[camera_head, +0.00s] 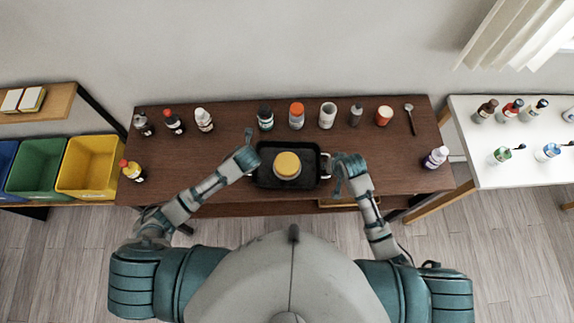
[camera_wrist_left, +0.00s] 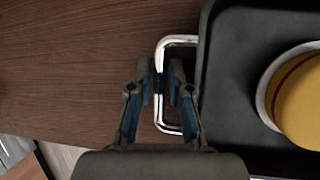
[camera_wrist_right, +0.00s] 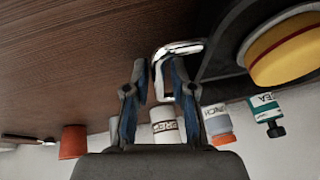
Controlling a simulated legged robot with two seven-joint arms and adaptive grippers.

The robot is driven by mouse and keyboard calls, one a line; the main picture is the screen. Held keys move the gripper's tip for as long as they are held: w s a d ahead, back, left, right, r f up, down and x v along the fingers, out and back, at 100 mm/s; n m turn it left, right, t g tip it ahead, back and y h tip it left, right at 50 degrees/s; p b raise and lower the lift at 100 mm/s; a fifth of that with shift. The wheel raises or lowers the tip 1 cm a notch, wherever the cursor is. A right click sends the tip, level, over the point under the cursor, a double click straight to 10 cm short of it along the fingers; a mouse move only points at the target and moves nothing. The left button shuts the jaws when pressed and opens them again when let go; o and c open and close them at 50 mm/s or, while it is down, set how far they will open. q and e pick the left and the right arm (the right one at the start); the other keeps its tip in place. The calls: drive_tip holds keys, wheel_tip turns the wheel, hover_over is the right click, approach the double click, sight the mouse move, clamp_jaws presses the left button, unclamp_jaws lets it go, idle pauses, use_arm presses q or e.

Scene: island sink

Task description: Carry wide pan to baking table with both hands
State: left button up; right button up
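The wide pan (camera_head: 263,172) is black and rectangular with silver side handles. It sits on the brown table, with a round yellow-topped container (camera_head: 287,163) in it. My left gripper (camera_head: 250,143) is at its left handle. In the left wrist view the fingers (camera_wrist_left: 160,75) stand open on both sides of the handle bar (camera_wrist_left: 159,92). My right gripper (camera_head: 338,163) is at the right side. In the right wrist view its open fingers (camera_wrist_right: 159,72) straddle the other handle (camera_wrist_right: 178,48). Finger contact with either bar is unclear.
Bottles and jars line the back of the brown table (camera_head: 220,150). A yellow-red bottle (camera_head: 131,171) and a purple-white bottle (camera_head: 435,158) stand at its ends. A white table (camera_head: 515,173) with several bottles is right; coloured bins (camera_head: 88,167) are left.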

use_arm(q)
drive_tip(key=shift+w+f, duration=0.1)
drive_tip(key=shift+f, duration=0.15)
use_arm(e)
drive_tip(key=shift+w+f, duration=0.1)
drive_tip(key=shift+f, duration=0.2)
use_arm(q)
clamp_jaws()
use_arm(e)
clamp_jaws()
use_arm(q)
drive_tip(key=shift+r, duration=0.15)
use_arm(e)
drive_tip(key=shift+r, duration=0.15)
